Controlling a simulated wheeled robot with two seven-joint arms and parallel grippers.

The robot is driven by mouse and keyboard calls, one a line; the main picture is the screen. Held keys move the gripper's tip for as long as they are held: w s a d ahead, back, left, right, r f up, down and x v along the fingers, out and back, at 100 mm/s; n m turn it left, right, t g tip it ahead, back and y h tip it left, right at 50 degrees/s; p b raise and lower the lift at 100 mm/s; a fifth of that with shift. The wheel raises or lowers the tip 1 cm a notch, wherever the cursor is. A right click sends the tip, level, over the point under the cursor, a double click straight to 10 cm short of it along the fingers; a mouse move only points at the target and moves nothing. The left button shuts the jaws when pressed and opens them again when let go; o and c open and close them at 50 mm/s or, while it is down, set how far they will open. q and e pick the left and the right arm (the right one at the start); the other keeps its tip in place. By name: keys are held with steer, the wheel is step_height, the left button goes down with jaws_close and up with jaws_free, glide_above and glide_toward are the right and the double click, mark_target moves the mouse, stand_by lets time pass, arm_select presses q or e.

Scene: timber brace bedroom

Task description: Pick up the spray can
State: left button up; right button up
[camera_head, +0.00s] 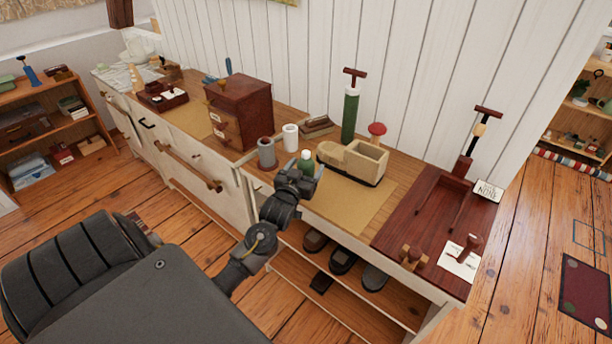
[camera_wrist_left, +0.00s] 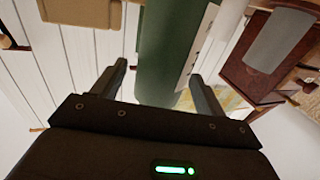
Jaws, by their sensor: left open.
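The spray can (camera_head: 306,159) is green with a pale cap and stands on the dresser top. Its lower part is hidden behind my left gripper in the head view. My left gripper (camera_head: 303,172) is at the front side of the can, above the dresser's front edge. In the left wrist view the can's green body (camera_wrist_left: 165,55), with a white label strip, lies between the two open fingers (camera_wrist_left: 158,88). Whether either finger touches it I cannot tell. My right gripper is not in view.
A grey cup (camera_head: 267,153) and a white cup (camera_head: 290,138) stand left of the can. A wooden caddy (camera_head: 336,157) is close on its right, and a tall green pump (camera_head: 350,115) stands behind. The tan mat (camera_head: 340,207) is bare at the front right.

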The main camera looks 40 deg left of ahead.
mark_target(305, 158)
arm_select(q)
steer(key=shift+w, duration=0.2)
steer(key=c, duration=1.3)
steer(key=shift+r, duration=0.5)
steer(key=r, duration=0.2)
steer(key=b, duration=0.1)
steer(key=shift+s+r, duration=0.25)
steer(key=shift+r, duration=0.15)
steer(key=s+r, duration=0.3)
steer(key=s, duration=0.1)
steer(key=s+r, duration=0.3)
steer(key=s, duration=0.2)
steer(key=s+r+b, duration=0.1)
steer(key=s+r, duration=0.2)
steer(key=s, duration=0.1)
steer(key=shift+s+d+r, duration=0.1)
steer(key=shift+s+r, duration=0.1)
steer(key=shift+s, duration=0.1)
